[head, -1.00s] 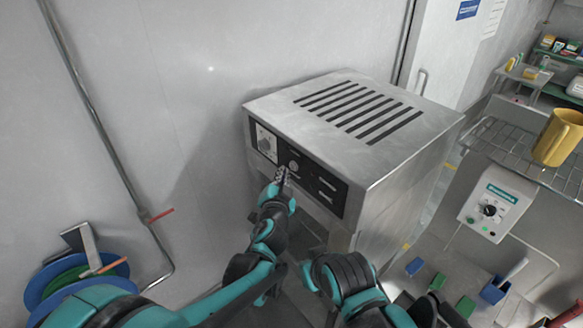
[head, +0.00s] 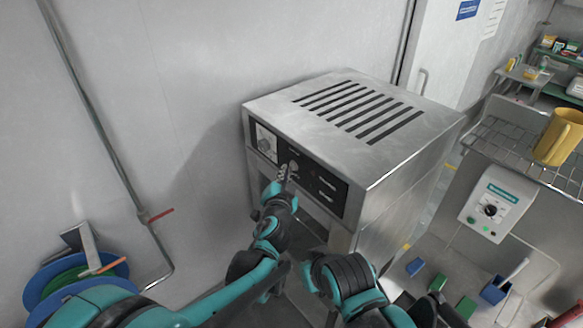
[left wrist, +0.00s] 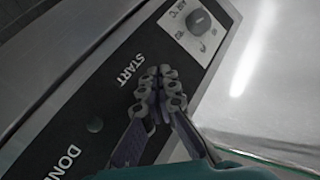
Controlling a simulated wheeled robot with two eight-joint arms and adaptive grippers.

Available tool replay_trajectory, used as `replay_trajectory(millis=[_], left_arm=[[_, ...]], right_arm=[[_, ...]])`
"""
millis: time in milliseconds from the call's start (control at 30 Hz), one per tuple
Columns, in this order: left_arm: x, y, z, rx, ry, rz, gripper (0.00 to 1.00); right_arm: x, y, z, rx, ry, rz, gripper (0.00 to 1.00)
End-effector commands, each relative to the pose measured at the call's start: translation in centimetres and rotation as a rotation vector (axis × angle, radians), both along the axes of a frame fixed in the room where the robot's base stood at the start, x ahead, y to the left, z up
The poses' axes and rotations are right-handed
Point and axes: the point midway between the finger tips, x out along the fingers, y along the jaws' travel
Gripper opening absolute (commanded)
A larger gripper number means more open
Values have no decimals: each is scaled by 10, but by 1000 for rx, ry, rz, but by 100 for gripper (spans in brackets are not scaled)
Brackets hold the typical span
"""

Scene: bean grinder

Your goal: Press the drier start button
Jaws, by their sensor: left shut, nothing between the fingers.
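The drier is a steel box (head: 400,165) with a slotted top and a black control panel (head: 325,188) on its front. A round light start button (head: 293,167) shows on the panel in the head view, right at my left gripper's tips. My left gripper (head: 284,172) is shut and empty, its fingertips at the panel. In the left wrist view its closed fingertips (left wrist: 158,88) lie just below the START label (left wrist: 132,70) and hide the button. I cannot tell whether they touch it. My right gripper is not in view; only the arm shows.
A temperature knob (left wrist: 199,22) sits on the panel near START, and a small round lamp (left wrist: 95,125) is near DONE. A wire rack (head: 500,145) with a yellow jug (head: 559,138) stands right. A blue reel (head: 75,285) lies at lower left.

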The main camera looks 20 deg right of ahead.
Motion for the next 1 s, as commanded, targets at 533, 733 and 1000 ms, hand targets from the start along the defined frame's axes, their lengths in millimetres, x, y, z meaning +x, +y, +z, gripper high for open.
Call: replay_trajectory(millis=[533,733,1000], left_arm=[[2,-4,0,1,0,0,0],[3,-7,0,1,0,0,0],[3,-9,0,1,0,0,0]], right_arm=[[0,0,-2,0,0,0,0],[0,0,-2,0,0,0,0],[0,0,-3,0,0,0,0]])
